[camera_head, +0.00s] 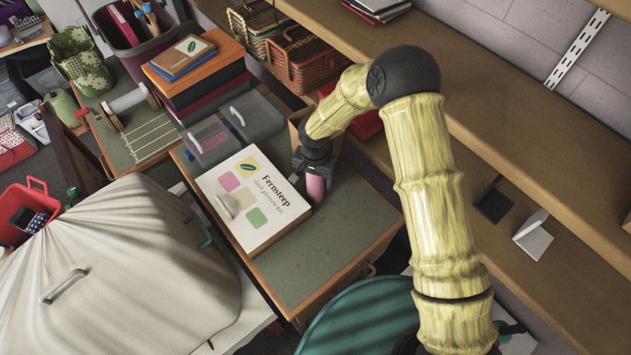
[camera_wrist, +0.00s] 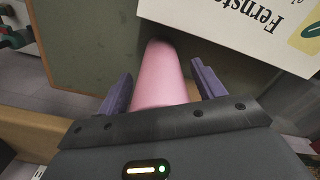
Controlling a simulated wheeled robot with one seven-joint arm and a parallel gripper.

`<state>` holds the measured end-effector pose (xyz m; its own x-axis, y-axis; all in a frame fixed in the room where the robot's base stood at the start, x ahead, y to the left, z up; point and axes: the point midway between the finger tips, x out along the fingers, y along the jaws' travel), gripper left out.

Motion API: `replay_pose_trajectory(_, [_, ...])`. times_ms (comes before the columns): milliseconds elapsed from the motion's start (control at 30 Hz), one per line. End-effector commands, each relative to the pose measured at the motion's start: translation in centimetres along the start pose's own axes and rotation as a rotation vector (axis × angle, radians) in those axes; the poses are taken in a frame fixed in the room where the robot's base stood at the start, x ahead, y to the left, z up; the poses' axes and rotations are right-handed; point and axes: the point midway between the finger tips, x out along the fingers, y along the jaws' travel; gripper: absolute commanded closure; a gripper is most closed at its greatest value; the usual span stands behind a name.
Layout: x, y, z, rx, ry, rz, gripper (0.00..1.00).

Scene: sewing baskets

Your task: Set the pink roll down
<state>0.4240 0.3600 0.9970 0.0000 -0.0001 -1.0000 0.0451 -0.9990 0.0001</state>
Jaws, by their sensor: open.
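The pink roll (camera_wrist: 160,75) stands between the two purple fingers of my gripper (camera_wrist: 163,88) in the wrist view. The fingers are spread, with a gap on each side of the roll. In the head view the pink roll (camera_head: 316,187) shows below my gripper (camera_head: 314,168), on the green top of a wooden cabinet (camera_head: 310,255), right beside a white box. My gripper hides the roll's upper part. The roll's base appears to rest on the green top.
The white "Fernsteep" box (camera_head: 253,200) lies just left of the roll; it also shows in the wrist view (camera_wrist: 225,25). Clear-lidded containers (camera_head: 210,140) stand behind it. A wooden shelf (camera_head: 480,130) runs along the right. The green top in front of the roll is bare.

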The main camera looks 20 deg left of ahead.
Motion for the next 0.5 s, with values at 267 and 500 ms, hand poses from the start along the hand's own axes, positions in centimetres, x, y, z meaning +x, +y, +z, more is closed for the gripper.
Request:
replay_pose_trajectory(267, [-0.02, 0.0, 0.0, 0.0, 0.0, 0.0, 0.83])
replay_pose_trajectory(500, [-0.07, -0.01, -0.01, 0.0, 0.0, 0.0, 0.86])
